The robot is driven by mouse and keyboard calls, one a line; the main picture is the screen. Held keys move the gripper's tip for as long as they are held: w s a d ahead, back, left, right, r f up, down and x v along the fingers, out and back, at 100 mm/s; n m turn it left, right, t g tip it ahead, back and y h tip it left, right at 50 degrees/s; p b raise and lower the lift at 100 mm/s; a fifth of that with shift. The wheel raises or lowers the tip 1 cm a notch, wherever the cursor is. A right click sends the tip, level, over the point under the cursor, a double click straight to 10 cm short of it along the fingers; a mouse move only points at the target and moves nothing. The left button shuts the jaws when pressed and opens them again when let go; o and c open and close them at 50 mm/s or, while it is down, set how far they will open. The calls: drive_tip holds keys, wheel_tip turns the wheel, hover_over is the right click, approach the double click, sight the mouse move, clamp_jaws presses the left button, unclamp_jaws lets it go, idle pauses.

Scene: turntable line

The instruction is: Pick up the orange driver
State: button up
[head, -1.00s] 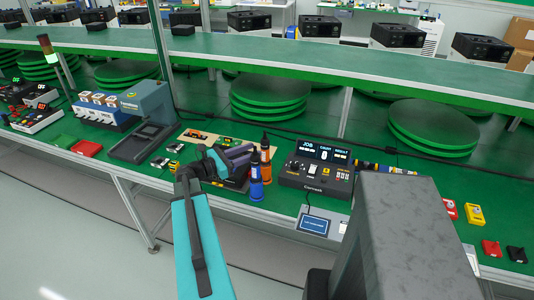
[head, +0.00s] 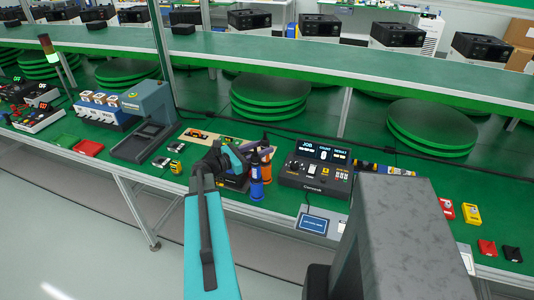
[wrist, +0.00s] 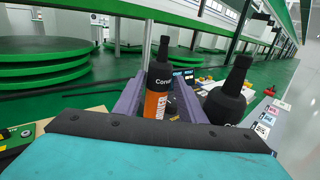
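The orange driver (head: 266,167) stands upright on the green bench in the head view, its top dark. In the wrist view the orange driver (wrist: 156,104) shows its black neck and label between my two purple fingers. My gripper (head: 257,149) is open, its fingers on either side of the driver, with a gap visible; contact cannot be made out. A blue driver (head: 256,184) stands just in front of the orange one. In the wrist view its dark top (wrist: 229,95) is right of my right finger. The fingers partly hide the orange driver's lower part.
A black control box (head: 316,168) with displays stands close to the right of the drivers. A dark holder (head: 236,183) is beside them under my gripper. A grey press-like stand (head: 150,105) is to the left, and a raised green shelf runs behind.

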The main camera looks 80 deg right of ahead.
idle(0.3)
clamp_jaws()
drive_tip(key=shift+r, duration=0.25)
drive_tip(key=shift+r+b, duration=1.1)
drive_tip(key=shift+r, duration=3.7)
